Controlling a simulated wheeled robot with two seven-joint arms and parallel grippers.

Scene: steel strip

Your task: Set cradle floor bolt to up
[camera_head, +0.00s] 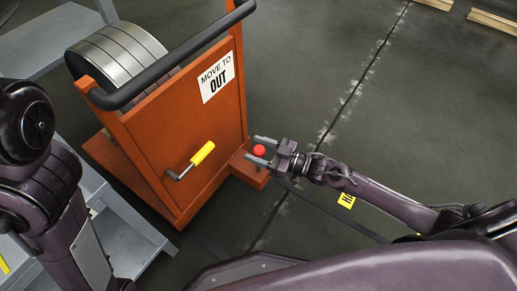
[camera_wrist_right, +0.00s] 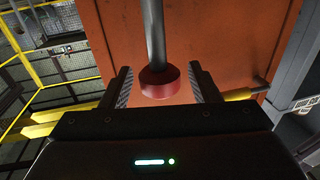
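The orange cradle (camera_head: 215,125) stands left of centre with a steel coil (camera_head: 115,55) at its top. Its floor bolt shows as a red knob (camera_head: 259,150) above a low orange bracket (camera_head: 248,172) at the cradle's lower right corner. In the right wrist view the red knob (camera_wrist_right: 163,84) sits on the end of a grey rod (camera_wrist_right: 155,35). My right gripper (camera_head: 260,149) is open, with one finger on each side of the knob; gaps show in the wrist view. My left arm is at the left edge, but its gripper is out of view.
A crank with a yellow handle (camera_head: 203,153) sticks out of the cradle's front panel. A black push bar (camera_head: 170,60) runs along its top, beside a "MOVE TO OUT" sign (camera_head: 216,77). Grey steel framing (camera_head: 125,240) stands at left. The floor (camera_head: 310,100) right of the cradle is clear.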

